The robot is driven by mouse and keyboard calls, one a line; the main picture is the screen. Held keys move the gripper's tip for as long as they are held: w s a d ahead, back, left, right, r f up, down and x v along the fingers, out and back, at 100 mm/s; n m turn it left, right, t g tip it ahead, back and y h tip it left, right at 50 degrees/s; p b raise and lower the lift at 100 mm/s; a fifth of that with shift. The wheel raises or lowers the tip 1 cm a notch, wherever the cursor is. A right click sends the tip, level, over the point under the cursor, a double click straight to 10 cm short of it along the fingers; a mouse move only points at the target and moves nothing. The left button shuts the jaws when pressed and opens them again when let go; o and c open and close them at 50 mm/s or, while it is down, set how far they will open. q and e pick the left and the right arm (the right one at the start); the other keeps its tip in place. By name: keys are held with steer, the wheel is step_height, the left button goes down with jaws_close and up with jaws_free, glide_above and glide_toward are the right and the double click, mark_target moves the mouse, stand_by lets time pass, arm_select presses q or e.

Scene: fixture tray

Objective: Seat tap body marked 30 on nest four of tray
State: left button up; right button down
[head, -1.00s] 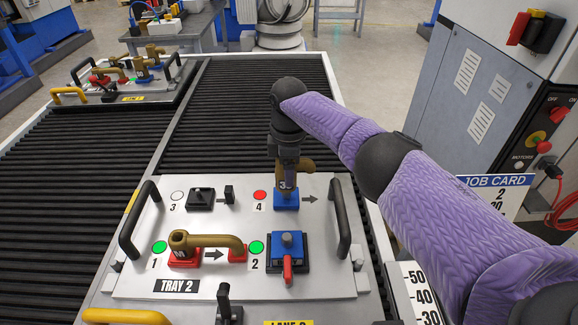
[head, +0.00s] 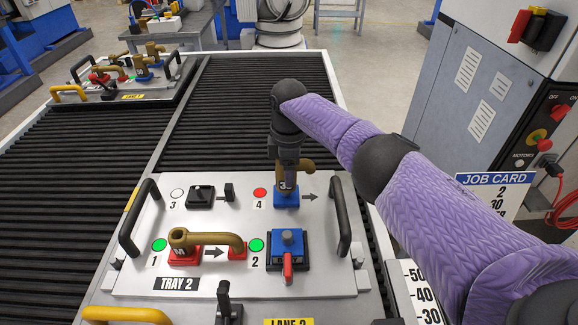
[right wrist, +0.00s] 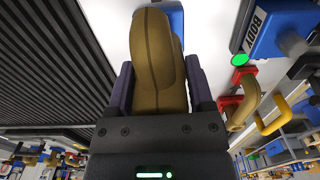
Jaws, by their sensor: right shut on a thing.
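The brown tap body (head: 286,178) with a dark mark starting with 3 stands upright at nest four, on a blue base (head: 286,198); its spout points right. The rest of the mark is hard to read. My right gripper (head: 287,160) comes down from above and is shut on its upper part. In the right wrist view the tap body (right wrist: 158,70) sits between both fingers, with blue (right wrist: 176,18) showing behind it. I cannot tell whether it is fully down on the base. The tray (head: 140,270) is light grey and marked TRAY 2. My left gripper is out of view.
A red dot (head: 260,193) is beside the 4. Nest one holds a brown tap body (head: 205,239) on red; nest two holds a blue body with a red lever (head: 287,268). Nest three has a black block (head: 200,197). Black handles (head: 341,215) rise at both tray sides.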

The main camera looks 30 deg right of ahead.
steer(key=shift+f+b, duration=0.75)
steer(key=shift+f, duration=0.55)
jaws_free()
step_height(320, 180, up, 10)
steer(key=p, duration=0.2)
steer(key=shift+p, duration=0.4)
